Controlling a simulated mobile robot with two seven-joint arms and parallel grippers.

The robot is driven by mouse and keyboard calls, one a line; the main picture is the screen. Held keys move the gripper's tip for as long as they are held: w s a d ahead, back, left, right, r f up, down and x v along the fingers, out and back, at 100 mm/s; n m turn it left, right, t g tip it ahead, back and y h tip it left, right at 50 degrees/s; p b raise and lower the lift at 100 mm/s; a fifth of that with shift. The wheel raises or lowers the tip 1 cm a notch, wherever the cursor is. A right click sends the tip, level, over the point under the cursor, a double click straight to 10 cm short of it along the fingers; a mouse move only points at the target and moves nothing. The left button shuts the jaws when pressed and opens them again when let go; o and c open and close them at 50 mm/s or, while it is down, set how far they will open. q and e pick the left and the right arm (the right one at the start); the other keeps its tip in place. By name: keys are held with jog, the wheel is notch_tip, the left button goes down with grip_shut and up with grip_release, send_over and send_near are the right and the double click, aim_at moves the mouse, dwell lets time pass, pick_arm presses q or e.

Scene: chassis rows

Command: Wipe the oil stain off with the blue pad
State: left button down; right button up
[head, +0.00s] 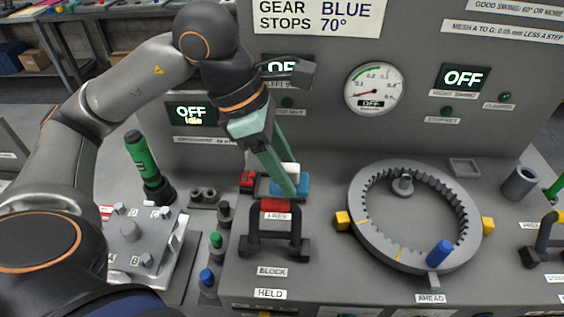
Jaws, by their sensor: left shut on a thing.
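The blue pad (304,185) sits low on the grey bench, behind the red-topped black handle marked I-REX. A white part (291,168) shows on top of it. My left gripper (289,186) reaches down from the upper left, its green fingers shut on the pad and covering part of it. I cannot tell whether the pad touches the bench surface. I cannot make out an oil stain; it may be hidden by the pad, the fingers or the handle. My right gripper is not in view.
The black handle (275,238) stands just in front of the pad. A red block (248,180) is left of it. A large toothed ring (368,240) with a blue peg (439,252) lies to the right. A green-and-black torch-like tool (143,160) stands left. The upright panel (330,125) rises behind.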

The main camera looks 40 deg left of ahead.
pick_arm(q)
jog(key=shift+w+a+f+b, duration=0.25)
jog(key=shift+w+a+f, duration=0.8)
jog(key=shift+f, duration=0.55)
jog(key=shift+w+a+f+b, duration=0.3)
jog(key=shift+w+a+f, duration=0.8)
jog(key=shift+f, duration=0.55)
jog(key=shift+w+a+f+b, duration=0.25)
jog(key=shift+w+a+f, duration=0.8)
jog(key=shift+f, duration=0.55)
jog(key=shift+f+b, duration=0.8)
jog(key=shift+b, duration=0.2)
jog(key=shift+s+a+b, duration=0.3)
jog(key=shift+a+b, duration=0.15)
jog(key=shift+a, duration=0.05)
jog(key=shift+w+d+p, duration=0.3)
jog(key=shift+d+p, duration=0.1)
jog(key=shift+d, duration=0.2)
jog(key=shift+w+d+f, duration=0.15)
jog(key=shift+d, duration=0.25)
